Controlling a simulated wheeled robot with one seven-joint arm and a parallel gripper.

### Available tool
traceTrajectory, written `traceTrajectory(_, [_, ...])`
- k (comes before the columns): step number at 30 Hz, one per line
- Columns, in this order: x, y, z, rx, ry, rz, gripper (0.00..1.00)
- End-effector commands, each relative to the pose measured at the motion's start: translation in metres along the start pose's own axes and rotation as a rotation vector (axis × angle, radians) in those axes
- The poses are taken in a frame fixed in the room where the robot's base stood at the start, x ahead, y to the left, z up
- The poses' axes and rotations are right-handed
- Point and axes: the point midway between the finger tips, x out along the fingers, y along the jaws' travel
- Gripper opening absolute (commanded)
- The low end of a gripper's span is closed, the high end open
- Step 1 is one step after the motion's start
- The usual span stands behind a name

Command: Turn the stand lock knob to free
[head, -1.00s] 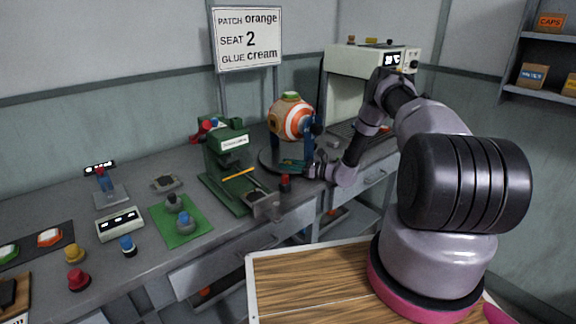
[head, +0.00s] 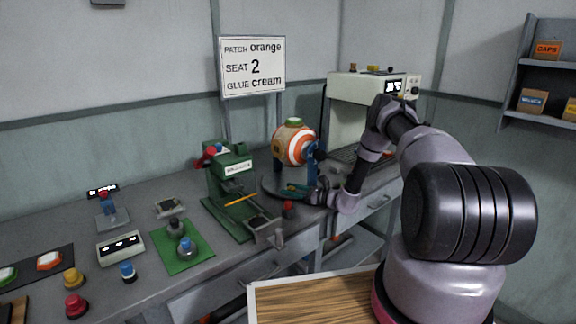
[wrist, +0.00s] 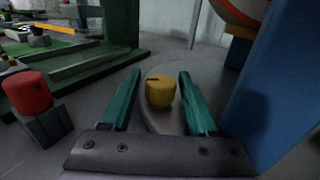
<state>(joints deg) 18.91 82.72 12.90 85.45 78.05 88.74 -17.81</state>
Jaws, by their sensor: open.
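The stand lock knob appears to be the small yellow knob (wrist: 160,91) with a dark mark on top, on the grey round base (wrist: 185,75) of the ball stand. In the wrist view, my gripper (wrist: 158,80) is open, with one teal finger on each side of the knob. A gap shows at both sides, wider at the left. In the head view, my gripper (head: 290,190) is low in front of the stand and hides the knob. The orange and white ball (head: 295,146) sits in the blue stand upright (head: 312,160); the upright rises close to my right finger (wrist: 275,90).
A green press (head: 230,175) stands left of the stand. A red knob (head: 288,207) on a dark block is near its front; it also shows left of my gripper in the wrist view (wrist: 28,92). A sign (head: 252,68) stands behind. The white machine (head: 360,100) is behind right.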

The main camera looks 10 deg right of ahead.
Motion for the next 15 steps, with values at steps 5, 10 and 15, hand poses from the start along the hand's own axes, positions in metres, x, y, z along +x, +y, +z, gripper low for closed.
traceTrajectory(5, [-0.0012,-0.0007,0.0009,0.002,0.0,-0.141,0.71])
traceTrajectory(10, [-0.0012,0.0004,-0.0002,0.004,0.002,-0.301,0.71])
traceTrajectory(15, [-0.0002,0.0013,-0.0002,0.003,0.002,-0.461,0.71])
